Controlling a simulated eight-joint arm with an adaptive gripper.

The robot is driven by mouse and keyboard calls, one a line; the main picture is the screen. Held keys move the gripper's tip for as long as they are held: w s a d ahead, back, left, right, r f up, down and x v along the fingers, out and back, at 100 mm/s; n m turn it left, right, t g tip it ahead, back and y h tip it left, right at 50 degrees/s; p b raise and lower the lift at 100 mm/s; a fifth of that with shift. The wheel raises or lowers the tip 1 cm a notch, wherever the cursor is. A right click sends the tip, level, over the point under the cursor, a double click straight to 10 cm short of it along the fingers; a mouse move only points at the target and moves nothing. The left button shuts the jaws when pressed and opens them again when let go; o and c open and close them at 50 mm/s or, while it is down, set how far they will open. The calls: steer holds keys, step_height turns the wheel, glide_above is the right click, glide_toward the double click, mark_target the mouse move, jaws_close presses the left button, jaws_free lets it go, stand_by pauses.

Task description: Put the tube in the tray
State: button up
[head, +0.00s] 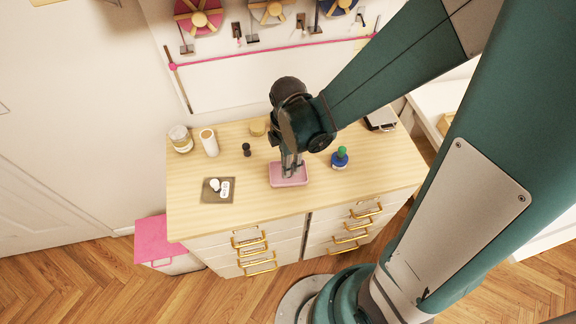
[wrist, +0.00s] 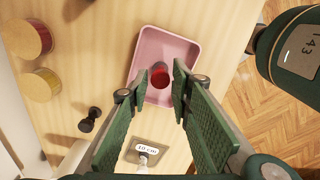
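The pink tray (head: 297,182) lies on the wooden cabinet top, near its front edge; it also shows in the wrist view (wrist: 172,44). In the wrist view a red round-topped object, seemingly the tube (wrist: 160,78), stands inside the tray near one side. My gripper (head: 290,170) points down over the tray. In the wrist view its green fingers (wrist: 153,84) are spread apart, with the red object seen beyond and between their tips. I cannot tell if they touch it. In the head view my gripper hides it.
A blue bottle with a green top (head: 340,159) stands right of the tray. A small dark peg (head: 246,149), white spool (head: 209,142), jar (head: 180,139) and yellow-topped container (head: 257,127) stand to the left. A grey square mat (head: 211,197) lies front left.

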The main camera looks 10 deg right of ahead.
step_height(320, 180, up, 10)
steer(key=p, duration=0.1)
steer(key=shift+f, duration=0.15)
stand_by(0.5)
stand_by(0.6)
steer(key=s+d+r+m+t, duration=0.2)
steer(key=d+r+m+t, duration=0.1)
steer(key=r+m, duration=0.5)
steer(key=s+d+r+m+t, duration=0.3)
steer(key=d+r+m, duration=0.3)
steer(key=m, duration=0.5)
step_height(320, 180, up, 2)
steer(key=shift+s+r+m+t, duration=0.1)
steer(key=shift+s+m+t, duration=0.1)
steer(key=shift+m+t, duration=0.3)
